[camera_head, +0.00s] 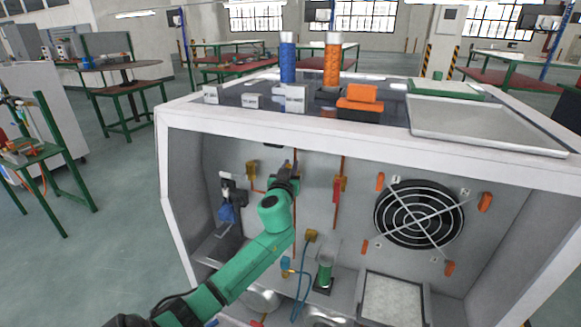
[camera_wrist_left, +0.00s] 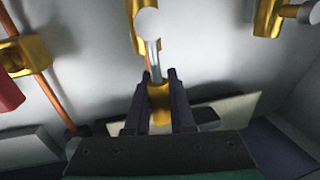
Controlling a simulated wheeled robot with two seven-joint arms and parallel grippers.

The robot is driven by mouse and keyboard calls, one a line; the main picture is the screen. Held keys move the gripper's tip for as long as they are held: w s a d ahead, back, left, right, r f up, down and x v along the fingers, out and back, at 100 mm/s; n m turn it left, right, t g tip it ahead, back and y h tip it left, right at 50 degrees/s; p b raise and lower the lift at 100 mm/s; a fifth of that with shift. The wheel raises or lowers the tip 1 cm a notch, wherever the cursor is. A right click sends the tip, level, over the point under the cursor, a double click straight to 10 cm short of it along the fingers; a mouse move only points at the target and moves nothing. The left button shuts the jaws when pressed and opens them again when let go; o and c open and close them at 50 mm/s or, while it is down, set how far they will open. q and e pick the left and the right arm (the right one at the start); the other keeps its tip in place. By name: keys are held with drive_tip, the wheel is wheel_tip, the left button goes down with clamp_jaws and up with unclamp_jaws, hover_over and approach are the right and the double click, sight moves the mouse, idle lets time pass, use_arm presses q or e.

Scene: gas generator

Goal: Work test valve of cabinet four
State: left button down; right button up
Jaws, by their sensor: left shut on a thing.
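The cabinet (camera_head: 350,130) stands open at the front, with orange pipes and valves on its grey back wall. My left gripper (camera_head: 287,170) reaches inside, at the back wall between a brass fitting (camera_head: 252,170) and a red-handled valve (camera_head: 338,188). In the left wrist view my left gripper (camera_wrist_left: 160,88) is shut on a brass piece (camera_wrist_left: 159,98) at the end of a silver stem (camera_wrist_left: 153,58). The stem runs up to a round pale knob (camera_wrist_left: 147,23) in front of a brass valve body (camera_wrist_left: 132,10). In the head view my gripper hides this valve. My right gripper is not in view.
A fan (camera_head: 418,214) is on the back wall at right. A green cylinder (camera_head: 325,272) and a blue hose (camera_head: 299,298) are low inside. A second brass valve (camera_wrist_left: 268,15) and a brass fitting (camera_wrist_left: 28,55) flank the held valve. The cabinet side walls bound the space.

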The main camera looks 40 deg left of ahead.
use_arm(q)
drive_tip(key=shift+a+f+n, duration=0.1)
drive_tip(key=shift+n, duration=0.2)
drive_tip(key=shift+s+a+f+n, duration=0.15)
drive_tip(key=shift+a+n, duration=0.25)
drive_tip(key=shift+n, duration=0.4)
drive_tip(key=a+n+p, duration=0.1)
drive_tip(key=n, duration=0.1)
drive_tip(key=a+f+n+h+p, duration=0.1)
drive_tip(key=n+p, duration=0.1)
drive_tip(key=s+a+n+g+p, duration=0.1)
drive_tip(key=n, duration=0.1)
drive_tip(key=shift+s+f+h+p, duration=0.1)
drive_tip(key=shift+f+h+p, duration=0.2)
drive_tip(key=shift+p, duration=0.1)
drive_tip(key=shift+s+a+f+n+h+p, duration=0.1)
drive_tip(key=shift+a+f+n+h+p, duration=0.2)
drive_tip(key=shift+f+n+p, duration=0.75)
drive_tip(key=shift+s+a+f+n+h+p, duration=0.15)
drive_tip(key=shift+f+n+h+p, duration=0.45)
drive_tip(key=shift+n, duration=0.95)
drive_tip(key=shift+a+f+n+h+p, duration=0.25)
drive_tip(key=shift+f+n+p, duration=0.25)
drive_tip(key=shift+f+n, duration=0.65)
drive_tip(key=shift+r, duration=0.15)
